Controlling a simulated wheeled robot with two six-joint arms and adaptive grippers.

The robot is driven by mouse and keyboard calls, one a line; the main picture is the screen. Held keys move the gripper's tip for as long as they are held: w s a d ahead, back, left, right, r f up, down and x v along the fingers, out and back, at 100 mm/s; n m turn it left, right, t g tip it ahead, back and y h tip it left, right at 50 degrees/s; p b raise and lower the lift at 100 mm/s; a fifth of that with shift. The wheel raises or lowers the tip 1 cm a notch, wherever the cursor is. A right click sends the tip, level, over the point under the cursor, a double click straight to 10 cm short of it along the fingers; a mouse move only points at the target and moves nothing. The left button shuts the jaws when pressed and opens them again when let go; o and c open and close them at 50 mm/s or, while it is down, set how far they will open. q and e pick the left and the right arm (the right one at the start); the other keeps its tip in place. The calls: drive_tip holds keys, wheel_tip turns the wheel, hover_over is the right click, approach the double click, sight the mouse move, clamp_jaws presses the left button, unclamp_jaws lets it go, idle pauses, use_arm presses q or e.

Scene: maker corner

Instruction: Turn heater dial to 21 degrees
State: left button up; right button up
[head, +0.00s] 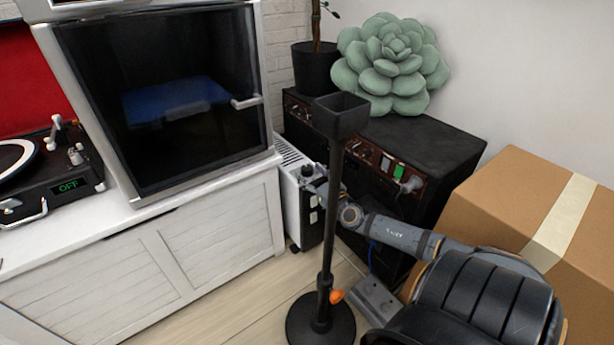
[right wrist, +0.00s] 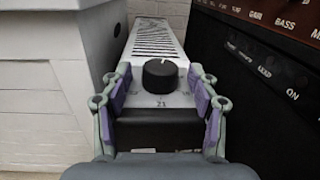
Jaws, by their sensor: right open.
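The heater (head: 297,195) is a narrow white and black unit on the floor between the white cabinet and the black amplifier. Its black round dial (right wrist: 160,75) sits on the white end panel in the right wrist view, with a printed 21 just below it and other, unclear marks to the sides. In the head view the dial (head: 307,171) is small. My right gripper (right wrist: 161,92) is open, its fingers on either side of the dial with gaps to it. In the head view the right gripper (head: 318,186) is partly hidden by a stand's pole. My left gripper is not in view.
A black stand (head: 326,255) with a round base rises in front of the heater. The black amplifier (head: 430,150) stands close on the right, the white cabinet (head: 190,240) close on the left. A cardboard box (head: 510,200) is at the right. A grey pedal (head: 375,298) lies on the floor.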

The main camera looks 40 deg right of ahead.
drive_tip(key=shift+w+d, duration=0.2)
drive_tip(key=shift+w, duration=1)
